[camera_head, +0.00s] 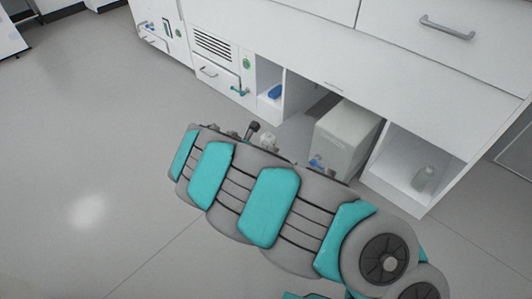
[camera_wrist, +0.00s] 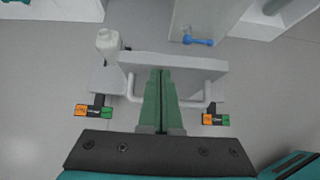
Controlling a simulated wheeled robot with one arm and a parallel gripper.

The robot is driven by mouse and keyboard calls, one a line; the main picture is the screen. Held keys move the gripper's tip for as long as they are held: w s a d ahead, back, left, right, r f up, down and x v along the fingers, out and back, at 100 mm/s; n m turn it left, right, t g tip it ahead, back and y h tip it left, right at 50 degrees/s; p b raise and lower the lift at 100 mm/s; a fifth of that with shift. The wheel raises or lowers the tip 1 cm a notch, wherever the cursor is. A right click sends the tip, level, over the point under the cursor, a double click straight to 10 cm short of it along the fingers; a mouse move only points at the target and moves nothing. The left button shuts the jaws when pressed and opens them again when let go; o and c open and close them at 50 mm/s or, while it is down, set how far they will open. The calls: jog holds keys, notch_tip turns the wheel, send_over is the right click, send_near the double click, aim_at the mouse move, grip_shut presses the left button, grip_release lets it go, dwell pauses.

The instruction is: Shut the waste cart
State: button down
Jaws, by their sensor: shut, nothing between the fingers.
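In the wrist view a white panel (camera_wrist: 195,73) with a U-shaped bar handle (camera_wrist: 208,93) stands in front of me; I take it as the front of the waste cart. My gripper (camera_wrist: 161,72) is shut and empty. Its green fingers cross the middle of the handle, with their tips at the panel; I cannot tell whether they touch. A white bottle (camera_wrist: 108,44) stands behind the panel at its left. In the head view my arm hides most of the cart and the gripper, so how far the cart stands out is unclear.
A white box (camera_head: 347,135) with a blue tap (camera_head: 317,162), also in the wrist view (camera_wrist: 198,41), stands under the counter. An open bay (camera_head: 298,100) lies left of it. A shelf bay holds a grey bottle (camera_head: 423,178). The floor (camera_head: 90,150) at left is clear.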

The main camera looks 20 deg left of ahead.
jog(key=w+d+p, duration=0.1)
jog(key=w+d, duration=0.3)
jog(key=w, duration=0.6)
jog(key=w+d+p, duration=0.1)
jog(key=w+d, duration=0.3)
jog(key=w, duration=0.6)
jog(key=w+d+p, duration=0.2)
jog(key=w+d, duration=0.3)
jog(key=w, duration=0.6)
jog(key=shift+w+d+r, duration=0.1)
